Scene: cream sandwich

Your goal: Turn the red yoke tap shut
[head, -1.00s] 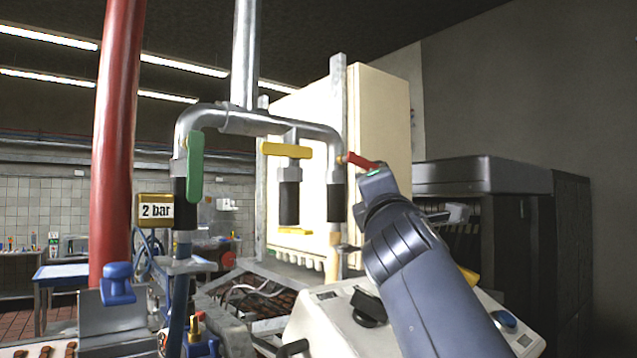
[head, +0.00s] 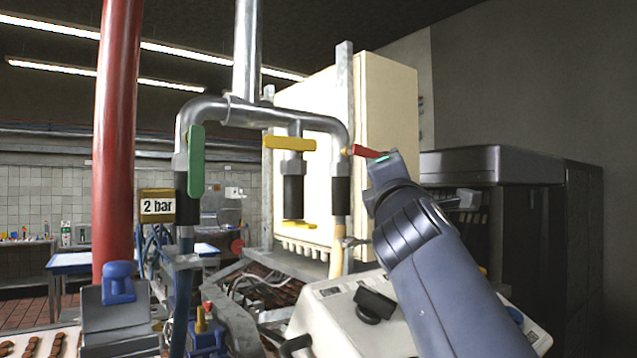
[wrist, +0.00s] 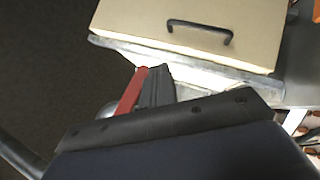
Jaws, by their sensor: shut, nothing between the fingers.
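The red tap lever (head: 368,152) sticks out to the right, sloping slightly down, from the right-hand leg of the metal pipe yoke (head: 275,115). My gripper (head: 382,160) is shut and empty at the lever's outer end, overlapping it in the head view. In the wrist view the red lever (wrist: 130,92) lies close along the left side of my shut fingers (wrist: 157,85). I cannot tell whether they touch. The lever's far end at the valve is small in the head view.
A green lever (head: 196,160) points down on the left leg, and a yellow lever (head: 290,143) lies level on the middle one. A cream cabinet (head: 388,110) stands close behind. A red column (head: 118,130) rises at left, and a white control box (head: 345,325) sits below.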

